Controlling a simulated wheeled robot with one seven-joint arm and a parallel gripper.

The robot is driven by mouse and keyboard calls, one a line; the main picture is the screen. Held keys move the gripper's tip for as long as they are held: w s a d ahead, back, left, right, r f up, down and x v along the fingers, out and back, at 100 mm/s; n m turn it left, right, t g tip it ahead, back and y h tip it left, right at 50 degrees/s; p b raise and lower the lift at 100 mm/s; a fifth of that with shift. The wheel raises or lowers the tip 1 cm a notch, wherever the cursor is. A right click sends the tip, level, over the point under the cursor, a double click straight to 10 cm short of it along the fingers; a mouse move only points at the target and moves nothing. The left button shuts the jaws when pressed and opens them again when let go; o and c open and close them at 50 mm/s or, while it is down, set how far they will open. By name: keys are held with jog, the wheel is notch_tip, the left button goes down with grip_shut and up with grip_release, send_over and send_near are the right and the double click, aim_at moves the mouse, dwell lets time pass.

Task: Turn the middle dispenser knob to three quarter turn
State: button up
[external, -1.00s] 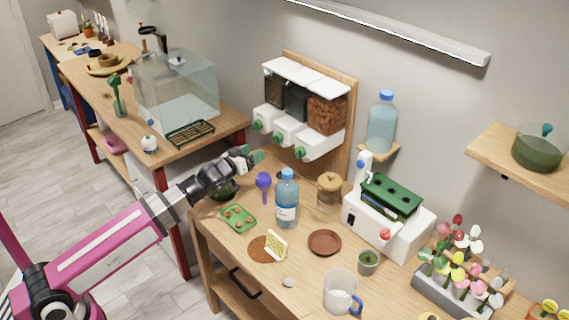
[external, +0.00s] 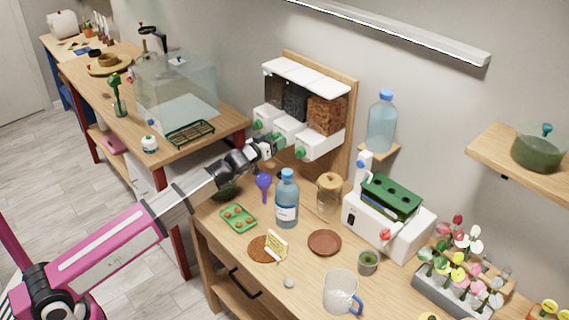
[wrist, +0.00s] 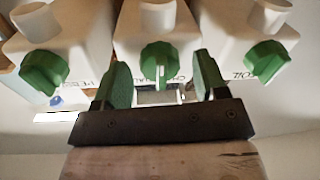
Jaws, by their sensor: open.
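The dispenser (external: 318,108) hangs on a wooden back board, with three white spouts in a row. In the wrist view the middle knob (wrist: 159,60) is green, with its grip ridge roughly upright. My gripper (wrist: 160,78) is open, one green-padded finger to each side of the middle knob. Gaps show between the pads and the knob, and I see no contact. In the external view my gripper (external: 271,143) is at the middle spout and largely hides its knob. The left knob (wrist: 44,72) and right knob (wrist: 268,62) are also green and sit at a tilt.
The right knob (external: 299,153) and left knob (external: 257,124) are close to my gripper. Below stand a purple scoop-like item (external: 264,182), a blue bottle (external: 287,200) and a lidded jar (external: 329,190). A glass tank (external: 178,90) stands on the left bench.

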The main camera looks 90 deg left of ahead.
jog(key=c, duration=0.9)
jog(key=shift+m, duration=0.3)
jog(key=shift+f+m+t, duration=0.1)
jog(key=shift+m+t, duration=0.25)
jog(key=shift+m, duration=4.1)
jog(key=shift+f+m+t, duration=0.1)
jog(key=shift+m+t, duration=0.25)
jog(key=shift+m, duration=4.4)
jog(key=o, duration=0.9)
